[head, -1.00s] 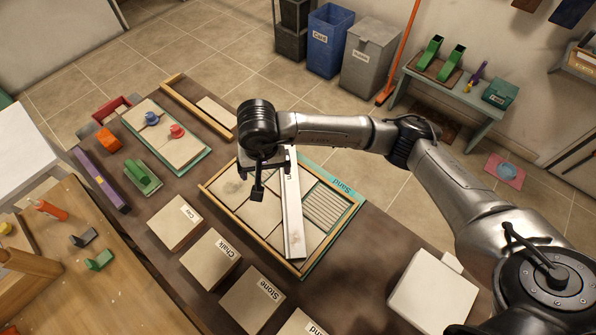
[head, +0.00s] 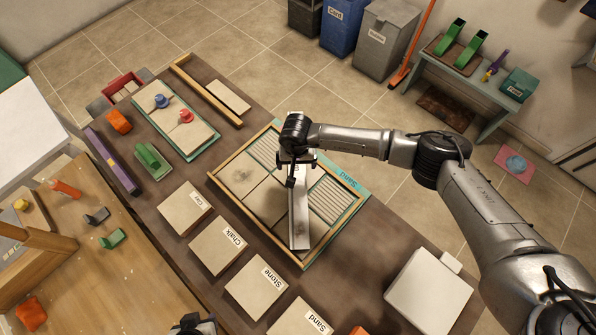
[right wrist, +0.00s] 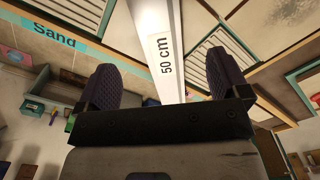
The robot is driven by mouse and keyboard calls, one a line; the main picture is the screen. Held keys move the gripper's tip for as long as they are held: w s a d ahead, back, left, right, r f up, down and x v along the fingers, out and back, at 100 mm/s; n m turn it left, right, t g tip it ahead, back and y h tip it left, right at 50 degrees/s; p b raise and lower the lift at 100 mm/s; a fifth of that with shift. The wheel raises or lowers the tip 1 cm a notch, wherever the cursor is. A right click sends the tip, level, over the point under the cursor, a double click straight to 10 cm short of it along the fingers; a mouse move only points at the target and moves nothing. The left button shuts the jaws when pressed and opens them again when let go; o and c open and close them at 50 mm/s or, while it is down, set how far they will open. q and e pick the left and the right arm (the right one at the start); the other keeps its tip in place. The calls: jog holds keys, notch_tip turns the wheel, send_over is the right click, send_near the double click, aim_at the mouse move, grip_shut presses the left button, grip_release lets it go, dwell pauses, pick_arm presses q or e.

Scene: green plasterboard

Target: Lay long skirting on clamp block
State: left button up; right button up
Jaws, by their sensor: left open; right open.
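The long skirting (head: 300,225) is a pale bar lying across the framed tray marked Sand (head: 262,252). In the right wrist view its "50 cm" label shows on the skirting (right wrist: 158,18). My right gripper (head: 297,166) is over the bar's middle part. In the right wrist view the right gripper (right wrist: 164,78) is open, with one dark finger on each side of the bar; I cannot tell whether they touch it. A dark part of my left gripper (head: 193,326) shows at the bottom edge, mostly cut off. I cannot tell which piece is the clamp block.
Several labelled tiles, such as Chalk (head: 214,246) and Stone (head: 255,290), lie in front of the tray. Small green (head: 112,238) and grey (head: 97,216) blocks stand on a wooden bench at left. A white box (head: 430,290) is at right.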

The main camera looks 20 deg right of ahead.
aim_at(297, 175)
jog(key=shift+f, duration=1.45)
notch_tip(297, 175, down, 4)
jog(key=shift+s+f+p, duration=0.1)
jog(key=shift+f+p, duration=0.15)
jog(key=shift+p, duration=0.3)
jog(key=shift+d+f, duration=0.1)
jog(key=shift+f, duration=0.25)
jog(key=shift+c, duration=0.2)
